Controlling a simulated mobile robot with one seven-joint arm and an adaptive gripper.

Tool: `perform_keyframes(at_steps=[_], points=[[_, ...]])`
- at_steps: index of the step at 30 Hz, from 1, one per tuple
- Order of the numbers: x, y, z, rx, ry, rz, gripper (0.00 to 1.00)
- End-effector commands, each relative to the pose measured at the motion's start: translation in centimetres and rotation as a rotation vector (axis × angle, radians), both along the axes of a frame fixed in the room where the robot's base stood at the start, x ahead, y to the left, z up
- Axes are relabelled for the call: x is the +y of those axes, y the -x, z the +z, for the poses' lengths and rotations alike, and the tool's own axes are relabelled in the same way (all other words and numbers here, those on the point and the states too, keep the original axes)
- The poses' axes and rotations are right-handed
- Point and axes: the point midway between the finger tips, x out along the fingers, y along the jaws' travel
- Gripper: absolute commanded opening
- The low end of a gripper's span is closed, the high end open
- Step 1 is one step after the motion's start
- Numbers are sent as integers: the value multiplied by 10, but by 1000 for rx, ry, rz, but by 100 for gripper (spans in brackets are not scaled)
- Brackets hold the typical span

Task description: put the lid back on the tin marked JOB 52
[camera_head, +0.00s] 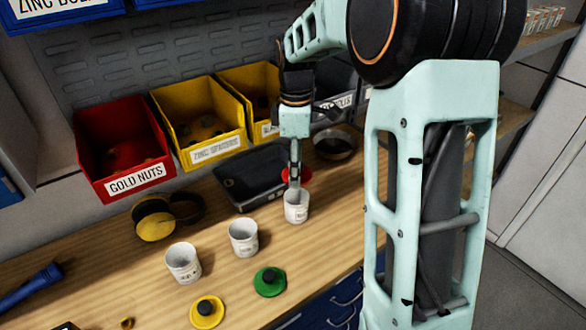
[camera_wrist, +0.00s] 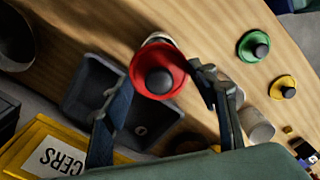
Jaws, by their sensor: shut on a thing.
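My gripper (camera_head: 294,182) is shut on the red lid (camera_head: 304,175), which has a black knob. In the wrist view the red lid (camera_wrist: 144,86) lies between my fingertips (camera_wrist: 162,76). A white tin (camera_head: 297,210) stands upright just under it, and its pale edge (camera_wrist: 160,37) peeks out past the lid. The lid looks a little above the tin's mouth; I cannot tell whether they touch. Two more white open tins stand to the left, one in the middle (camera_head: 243,240) and one further left (camera_head: 183,265). The tins' labels are too small to read.
A green lid (camera_head: 270,281) and a yellow lid (camera_head: 207,312) lie on the bench in front. A dark tray (camera_head: 238,207) is behind the tins. Red (camera_head: 93,128) and yellow (camera_head: 178,107) bins line the back. A blue torch (camera_head: 35,285) lies at left.

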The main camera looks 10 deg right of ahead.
Motion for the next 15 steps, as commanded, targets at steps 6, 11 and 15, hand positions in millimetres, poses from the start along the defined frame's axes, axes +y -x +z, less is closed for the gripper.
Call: perform_keyframes(at_steps=[6, 11, 15], points=[[0, 0, -9, 1, 0, 0, 39], [0, 0, -23, 2, -1, 0, 39], [0, 1, -37, 2, -1, 0, 39]])
